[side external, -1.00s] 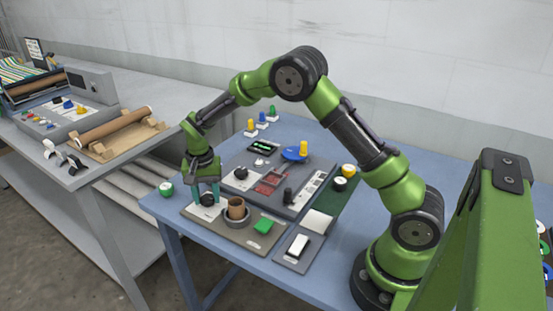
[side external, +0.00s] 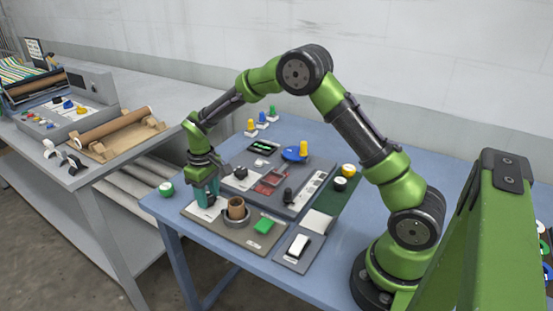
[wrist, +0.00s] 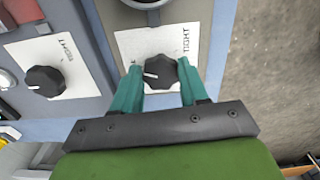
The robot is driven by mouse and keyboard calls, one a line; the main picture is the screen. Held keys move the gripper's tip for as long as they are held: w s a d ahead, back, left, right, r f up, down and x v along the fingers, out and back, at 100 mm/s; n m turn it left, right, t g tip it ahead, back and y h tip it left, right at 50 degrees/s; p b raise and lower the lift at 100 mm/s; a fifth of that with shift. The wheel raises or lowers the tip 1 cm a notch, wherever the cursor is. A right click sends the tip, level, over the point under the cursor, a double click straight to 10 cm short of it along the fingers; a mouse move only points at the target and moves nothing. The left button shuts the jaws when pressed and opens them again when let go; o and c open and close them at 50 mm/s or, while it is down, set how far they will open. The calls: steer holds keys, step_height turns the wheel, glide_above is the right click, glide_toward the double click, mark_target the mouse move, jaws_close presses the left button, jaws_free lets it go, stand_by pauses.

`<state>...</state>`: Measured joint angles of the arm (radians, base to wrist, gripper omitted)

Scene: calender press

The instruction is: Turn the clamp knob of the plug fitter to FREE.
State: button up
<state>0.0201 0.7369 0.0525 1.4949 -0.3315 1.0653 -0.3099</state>
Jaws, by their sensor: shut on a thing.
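The plug fitter is a grey-brown plate (side external: 225,231) at the table's front left. Its black clamp knob (wrist: 160,72) sits on a white label plate (wrist: 132,46). The knob's white mark points left in the wrist view. "TIGHT" reads to the right of the knob; the word on the left is mostly hidden behind a finger, with only an end letter showing. My gripper (wrist: 159,82) is shut on the knob, one teal finger on each side. In the side view my gripper (side external: 206,197) hides most of the knob.
A grey panel (side external: 268,182) with another black knob (wrist: 45,81) lies behind. A green-and-white button (side external: 166,189) stands at the left table edge.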

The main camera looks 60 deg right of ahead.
mark_target(209, 198)
steer(key=shift+d+r+n, duration=0.1)
steer(key=shift+n, duration=2)
steer(key=o, duration=1.1)
steer(key=shift+c, duration=0.2)
step_height(209, 198, up, 17)
